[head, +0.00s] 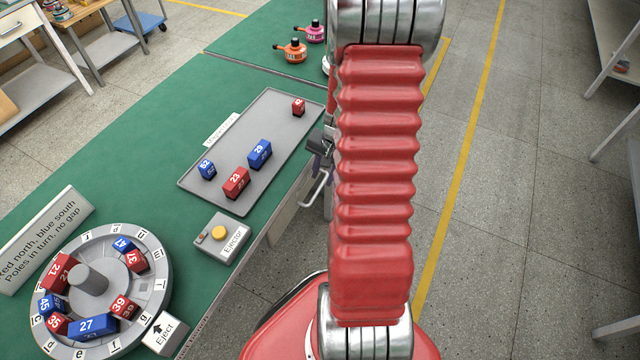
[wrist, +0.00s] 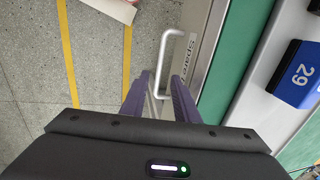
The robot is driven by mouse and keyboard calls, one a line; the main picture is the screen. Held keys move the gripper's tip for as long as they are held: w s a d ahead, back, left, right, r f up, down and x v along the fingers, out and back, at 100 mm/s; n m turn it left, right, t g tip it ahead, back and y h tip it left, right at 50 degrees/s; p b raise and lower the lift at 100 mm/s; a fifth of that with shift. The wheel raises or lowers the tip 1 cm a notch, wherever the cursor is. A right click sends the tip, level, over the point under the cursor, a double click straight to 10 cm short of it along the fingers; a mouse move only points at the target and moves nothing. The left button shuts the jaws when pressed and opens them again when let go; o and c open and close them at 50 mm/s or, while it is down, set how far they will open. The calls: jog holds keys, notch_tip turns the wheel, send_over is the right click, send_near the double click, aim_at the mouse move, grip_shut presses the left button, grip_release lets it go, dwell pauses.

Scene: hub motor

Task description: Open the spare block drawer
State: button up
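The spare block drawer is in the side of the green bench, and its front (wrist: 205,50) with a label starting "Spare" (wrist: 187,58) shows in the wrist view. Its silver bar handle (wrist: 163,58) stands out from the front; in the head view the handle (head: 316,190) shows just left of my arm. My gripper (wrist: 159,76) is open, with its two purple fingers on either side of the handle's bar in the picture. Whether they touch it I cannot tell. In the head view my gripper is mostly hidden by my red arm. The drawer looks shut.
On the bench (head: 130,135) are a grey tray (head: 215,190) with red and blue blocks, an ejector box (head: 222,238) with a yellow button, and a round rotor (head: 155,285) holding several numbered blocks. The floor (head: 520,200) right of the bench is clear.

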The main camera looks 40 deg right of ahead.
aim_at(319, 188)
jog(key=shift+w+a+f, duration=0.1)
jog(key=shift+w+f, duration=0.05)
jog(key=shift+f, duration=0.8)
jog(key=shift+w+a+f, duration=0.1)
jog(key=shift+w+f, duration=0.1)
jog(key=shift+f, duration=0.7)
jog(key=shift+w+f, duration=0.15)
jog(key=shift+f, duration=0.8)
grip_shut()
